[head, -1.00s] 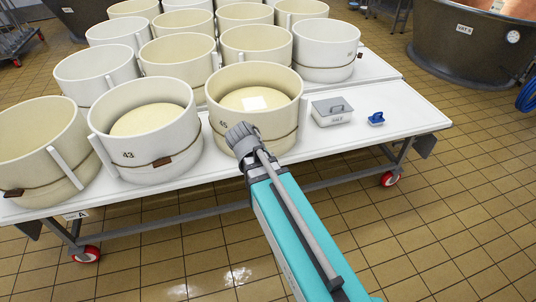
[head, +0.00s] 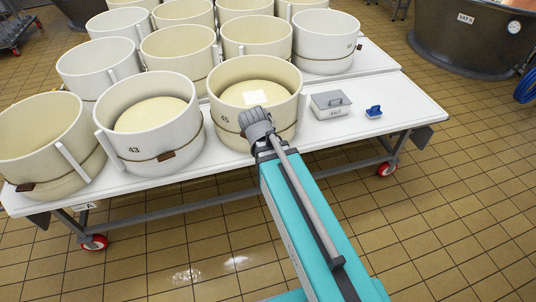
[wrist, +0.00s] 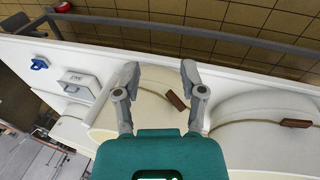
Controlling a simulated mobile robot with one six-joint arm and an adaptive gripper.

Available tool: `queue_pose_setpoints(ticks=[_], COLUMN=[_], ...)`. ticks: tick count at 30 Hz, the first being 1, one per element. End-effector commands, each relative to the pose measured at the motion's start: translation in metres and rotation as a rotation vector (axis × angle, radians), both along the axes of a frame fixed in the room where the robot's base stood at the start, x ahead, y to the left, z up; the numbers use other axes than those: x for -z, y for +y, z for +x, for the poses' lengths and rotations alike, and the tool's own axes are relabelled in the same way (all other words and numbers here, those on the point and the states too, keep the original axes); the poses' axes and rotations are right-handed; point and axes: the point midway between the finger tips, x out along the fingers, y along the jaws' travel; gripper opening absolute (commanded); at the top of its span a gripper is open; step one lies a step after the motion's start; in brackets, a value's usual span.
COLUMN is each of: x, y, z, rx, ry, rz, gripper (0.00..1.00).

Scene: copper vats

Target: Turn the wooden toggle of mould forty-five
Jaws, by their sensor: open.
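Mould forty-five (head: 222,98) is a white round mould, marked 45, at the table's front edge in the head view. A white square lies on the pale cheese (head: 240,95) inside it. My gripper (head: 257,118) is in front of its wall and hides the toggle there. In the wrist view my gripper (wrist: 160,68) is open and empty, with a finger on each side of the mould's front. The brown wooden toggle (wrist: 176,100) shows on the cord around the mould, tilted, nearer the right finger. I cannot tell any contact.
Mould 43 (head: 120,130), with its own toggle (head: 166,156), stands close on the left. A grey-lidded box (head: 330,104) and a blue brush (head: 373,111) lie on the right. Several moulds stand behind. The table's right end (head: 420,105) is clear.

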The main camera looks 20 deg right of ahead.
Motion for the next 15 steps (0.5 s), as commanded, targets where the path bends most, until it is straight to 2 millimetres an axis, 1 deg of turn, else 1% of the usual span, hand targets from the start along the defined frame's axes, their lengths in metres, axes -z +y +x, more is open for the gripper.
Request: queue_pose_setpoints(ticks=[10,15], x=[0.0010,0.0090], y=[0.0002,0.0003], z=[0.0003,0.0047], rx=[0.000,-0.002], ry=[-0.001,-0.015], rz=[-0.001,-0.024], gripper=[0.53,0.53])
